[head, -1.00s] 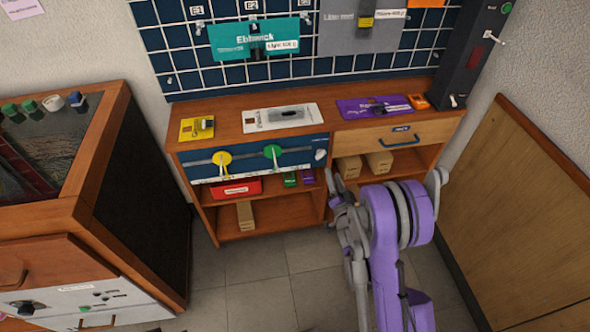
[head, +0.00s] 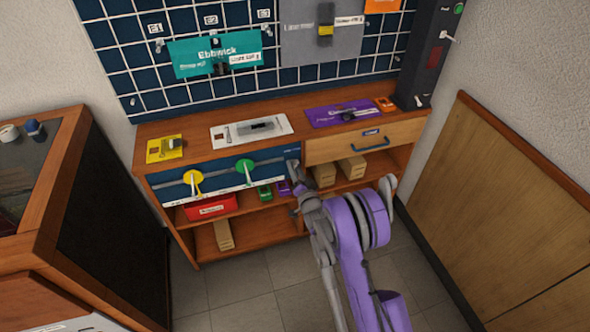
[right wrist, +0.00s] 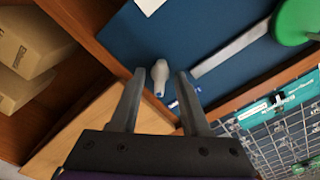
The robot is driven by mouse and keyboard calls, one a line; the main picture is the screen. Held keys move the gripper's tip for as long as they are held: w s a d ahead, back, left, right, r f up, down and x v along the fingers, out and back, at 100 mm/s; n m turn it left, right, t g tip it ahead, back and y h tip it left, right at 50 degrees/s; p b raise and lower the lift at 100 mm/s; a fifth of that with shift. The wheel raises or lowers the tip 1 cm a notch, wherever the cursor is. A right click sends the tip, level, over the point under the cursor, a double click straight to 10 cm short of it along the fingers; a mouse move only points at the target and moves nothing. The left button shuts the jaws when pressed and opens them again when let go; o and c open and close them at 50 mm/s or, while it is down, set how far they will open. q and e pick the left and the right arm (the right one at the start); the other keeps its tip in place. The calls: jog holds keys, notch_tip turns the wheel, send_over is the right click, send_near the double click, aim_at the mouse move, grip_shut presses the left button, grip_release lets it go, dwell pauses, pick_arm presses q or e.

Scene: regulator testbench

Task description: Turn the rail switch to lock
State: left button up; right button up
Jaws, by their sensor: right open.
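A blue panel (head: 221,176) with a pale rail fills the cabinet's upper left front. A small grey-white switch knob with a blue tip (right wrist: 160,76) sits on it near the rail's end in the right wrist view. My right gripper (head: 295,177) is at the panel's right end and mostly covers this knob in the head view. In the right wrist view the jaws (right wrist: 160,84) are open, one finger on each side of the knob, with gaps showing. I cannot tell how deep the fingers reach. My left gripper is not in view.
A yellow knob (head: 193,178) and a green knob (head: 244,168) sit on the rail to the left. A drawer (head: 345,144) is right of the panel. Boxes stand on the shelves below. A dark-sided cabinet (head: 110,215) stands left; floor between is clear.

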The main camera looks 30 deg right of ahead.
grip_shut()
jog(key=shift+n, duration=0.4)
jog(key=shift+d+n+b, duration=0.15)
jog(key=shift+n+b, duration=2.8)
jog(key=shift+n, duration=5.65)
grip_release()
